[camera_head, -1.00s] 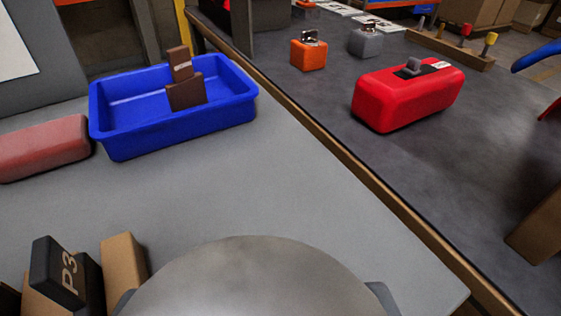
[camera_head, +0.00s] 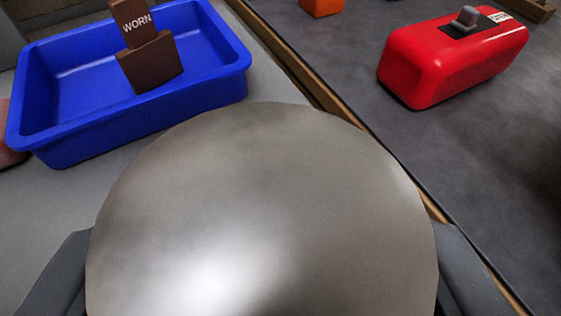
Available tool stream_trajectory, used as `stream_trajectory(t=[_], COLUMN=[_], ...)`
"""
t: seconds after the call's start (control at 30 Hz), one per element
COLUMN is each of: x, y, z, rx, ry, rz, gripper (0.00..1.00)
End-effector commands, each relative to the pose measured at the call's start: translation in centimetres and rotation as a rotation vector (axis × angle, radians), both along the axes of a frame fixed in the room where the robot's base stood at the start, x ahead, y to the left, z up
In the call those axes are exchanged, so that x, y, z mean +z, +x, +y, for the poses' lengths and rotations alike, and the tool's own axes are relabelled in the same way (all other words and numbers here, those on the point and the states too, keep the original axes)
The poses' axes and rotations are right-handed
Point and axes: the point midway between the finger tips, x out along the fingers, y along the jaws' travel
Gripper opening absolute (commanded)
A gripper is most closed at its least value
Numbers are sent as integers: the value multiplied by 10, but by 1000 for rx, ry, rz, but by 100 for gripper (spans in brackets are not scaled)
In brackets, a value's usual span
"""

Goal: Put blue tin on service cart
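A large round bare-metal face (camera_head: 260,190), seemingly the end of the tin, fills the lower middle of the view very close up. No blue side of it shows. My gripper (camera_head: 255,230) has one grey finger at its left edge and one at its right edge, and both appear to press against it. The fingertips are mostly hidden behind it. A light grey top (camera_head: 40,205) lies at the left and a dark grey top (camera_head: 450,150) at the right. I cannot tell which of them, if either, is the service cart.
A blue tray (camera_head: 75,140) stands on the light grey top, with a brown block marked WORN (camera_head: 150,62) in it. A wooden edge (camera_head: 300,70) runs between the tops.

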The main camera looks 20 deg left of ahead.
Motion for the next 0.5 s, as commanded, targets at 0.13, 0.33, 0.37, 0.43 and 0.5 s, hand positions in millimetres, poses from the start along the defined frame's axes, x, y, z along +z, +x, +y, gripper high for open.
stream_trajectory(t=[0.13, 0.33, 0.37, 0.43, 0.5], x=[-1, -18, -23, -31, -36], y=[7, 7, 7, 7, 7], z=[2, 3, 3, 3, 3], rx=[0, 0, 0, 0, 0], ry=[-1, -2, -2, -2, -3], rz=[2, 4, 4, 5, 3], gripper=[25, 25, 25, 25, 25])
